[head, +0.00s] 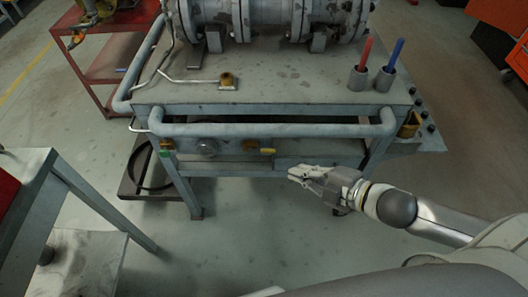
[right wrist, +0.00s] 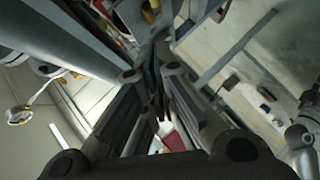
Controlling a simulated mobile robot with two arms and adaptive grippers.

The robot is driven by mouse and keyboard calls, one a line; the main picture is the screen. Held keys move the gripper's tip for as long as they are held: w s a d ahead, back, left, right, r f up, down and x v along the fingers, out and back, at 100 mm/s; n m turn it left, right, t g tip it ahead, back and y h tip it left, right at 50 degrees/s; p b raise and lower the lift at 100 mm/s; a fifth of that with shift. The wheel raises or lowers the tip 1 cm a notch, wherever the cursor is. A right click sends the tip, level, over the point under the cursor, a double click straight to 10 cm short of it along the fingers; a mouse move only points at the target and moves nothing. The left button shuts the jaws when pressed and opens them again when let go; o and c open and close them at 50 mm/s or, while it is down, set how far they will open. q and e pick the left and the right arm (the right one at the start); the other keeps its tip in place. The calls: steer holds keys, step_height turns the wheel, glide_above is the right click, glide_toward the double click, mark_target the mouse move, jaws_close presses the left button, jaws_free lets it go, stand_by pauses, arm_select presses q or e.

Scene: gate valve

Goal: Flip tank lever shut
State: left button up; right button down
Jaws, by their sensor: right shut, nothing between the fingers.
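The grey tank (head: 275,18) lies across the back of a grey-blue cart. A small yellow lever (head: 267,151) shows on the cart's front side, below the front rail; I cannot tell for sure that it is the tank lever. My right gripper (head: 292,174) is shut and empty, a little below and to the right of this yellow lever, apart from it in the picture. In the right wrist view the closed fingers (right wrist: 160,100) fill the middle, and no lever is clear there. My left gripper is not in view.
The cart's front rail (head: 270,130) runs above my right gripper. A round gauge (head: 206,147) sits left of the yellow lever. Red (head: 366,52) and blue (head: 396,54) rods stand in holders on the cart top. Open floor (head: 250,235) lies in front.

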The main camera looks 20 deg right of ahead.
stand_by(0.4)
steer(key=b, duration=0.3)
glide_toward(262, 151)
steer(key=shift+a+x, duration=0.3)
steer(key=shift+x, duration=2.35)
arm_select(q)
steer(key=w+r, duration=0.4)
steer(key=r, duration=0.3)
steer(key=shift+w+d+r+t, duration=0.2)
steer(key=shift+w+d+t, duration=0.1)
arm_select(e)
steer(key=shift+s+r, duration=0.15)
